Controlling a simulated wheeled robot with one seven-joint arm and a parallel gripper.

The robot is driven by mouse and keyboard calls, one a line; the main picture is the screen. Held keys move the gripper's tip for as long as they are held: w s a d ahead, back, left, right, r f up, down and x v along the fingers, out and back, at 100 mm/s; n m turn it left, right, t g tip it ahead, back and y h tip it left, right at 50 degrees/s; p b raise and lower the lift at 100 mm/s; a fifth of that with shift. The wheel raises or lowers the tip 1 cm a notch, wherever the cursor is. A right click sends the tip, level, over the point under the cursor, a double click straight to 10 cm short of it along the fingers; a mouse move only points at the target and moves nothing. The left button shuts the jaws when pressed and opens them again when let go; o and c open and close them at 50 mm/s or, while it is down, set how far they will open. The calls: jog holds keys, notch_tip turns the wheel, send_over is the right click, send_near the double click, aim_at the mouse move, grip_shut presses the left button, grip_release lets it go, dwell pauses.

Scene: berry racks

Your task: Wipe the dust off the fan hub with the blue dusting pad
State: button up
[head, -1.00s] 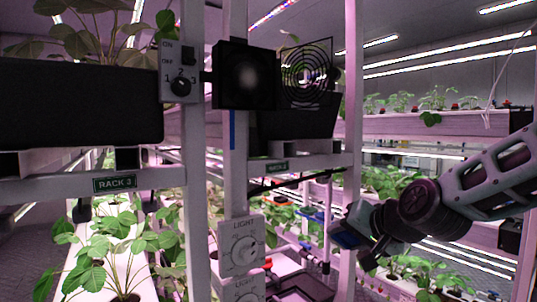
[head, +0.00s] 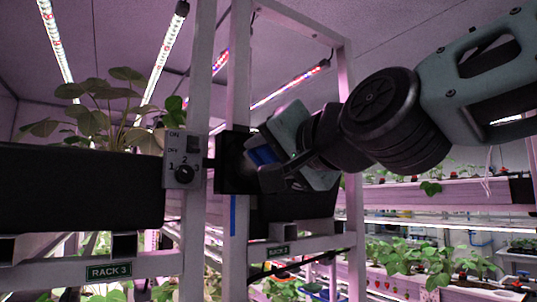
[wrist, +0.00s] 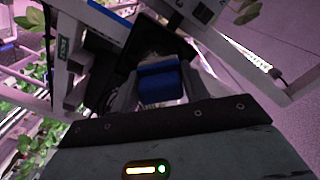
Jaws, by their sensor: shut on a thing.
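The black square fan housing (head: 236,178) is fixed to the rack post. Its pale, dusty hub was plain in the earlier head view; now my gripper (head: 268,160) covers most of it. My gripper is shut on the blue dusting pad (head: 261,156), which is at the front of the fan. In the wrist view the pad (wrist: 159,84) sits between the two fingers, with the dark fan housing (wrist: 125,72) just beyond it. A greyish patch of the hub shows above the pad. I cannot tell whether the pad touches the hub.
A switch box (head: 183,172) with a numbered dial stands just left of the fan. A black planter (head: 80,190) with a leafy plant is further left. Rack posts (head: 240,60) flank the fan. The open fan grille is hidden behind my gripper.

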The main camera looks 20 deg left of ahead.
aim_at(244, 166)
jog(key=shift+a+r, duration=0.15)
jog(key=shift+p+x, duration=0.5)
jog(key=shift+x, duration=2.3)
jog(key=shift+p+x, duration=0.3)
jog(key=shift+x, duration=0.65)
jog(key=shift+w+f+b, duration=0.1)
jog(key=shift+f+b, duration=0.1)
jog(key=shift+b, duration=0.3)
jog(key=shift+w+d+b, duration=0.55)
jog(key=shift+d+b, duration=0.1)
jog(key=shift+b, duration=0.5)
jog(key=shift+w+d+r+b, duration=0.1)
jog(key=shift+w+d+b, duration=0.4)
jog(key=shift+b, duration=0.45)
